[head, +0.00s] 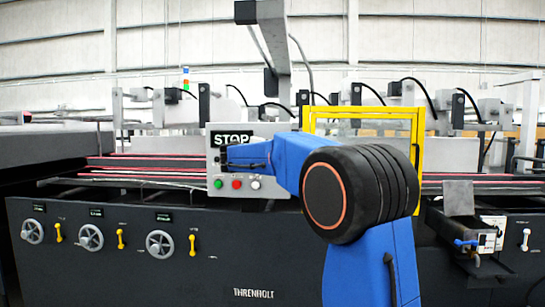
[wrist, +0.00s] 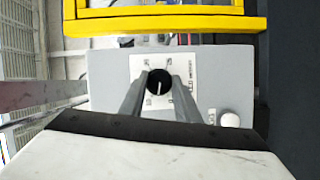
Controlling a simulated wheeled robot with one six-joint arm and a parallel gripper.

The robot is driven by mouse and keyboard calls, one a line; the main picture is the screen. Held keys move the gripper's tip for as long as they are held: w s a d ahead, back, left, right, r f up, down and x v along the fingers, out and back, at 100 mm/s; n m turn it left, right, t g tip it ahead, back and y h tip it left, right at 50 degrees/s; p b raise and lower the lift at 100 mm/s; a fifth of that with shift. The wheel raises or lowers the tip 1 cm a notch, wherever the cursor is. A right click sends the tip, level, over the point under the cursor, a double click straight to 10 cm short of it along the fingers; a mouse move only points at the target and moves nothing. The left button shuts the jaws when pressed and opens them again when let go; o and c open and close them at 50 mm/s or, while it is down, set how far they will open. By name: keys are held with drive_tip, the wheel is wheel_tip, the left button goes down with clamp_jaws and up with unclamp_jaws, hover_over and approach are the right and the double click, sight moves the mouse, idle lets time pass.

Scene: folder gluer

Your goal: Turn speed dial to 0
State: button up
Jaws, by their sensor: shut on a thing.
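The speed dial (wrist: 159,77) shows in the wrist view as a small round black knob with a white pointer line. The line points roughly to the bottom of that picture. It sits on a white plate (wrist: 178,66) whose scale marks are too small to read. My gripper (wrist: 158,88) has its two grey fingers on either side of the dial, shut on it. In the head view my blue arm reaches to the grey control box (head: 214,178) and hides the dial and my fingertips.
The box carries a STOP sign (head: 232,138), a green button (head: 219,183), a red button (head: 236,184) and a pale knob (head: 255,184), also in the wrist view (wrist: 229,120). A yellow guard frame (head: 419,150) stands close beside the box. Handwheels (head: 160,244) line the machine front.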

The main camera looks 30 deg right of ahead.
drive_tip(key=shift+f+n+t+h, duration=0.15)
drive_tip(key=shift+n+t+h, duration=0.4)
drive_tip(key=shift+n, duration=1.4)
drive_tip(key=shift+f+n+t+h, duration=0.15)
drive_tip(key=shift+n+t+h, duration=0.35)
drive_tip(key=shift+n, duration=1.45)
drive_tip(key=o, duration=1)
drive_tip(key=v, duration=1.7)
drive_tip(key=shift+s+f, duration=0.2)
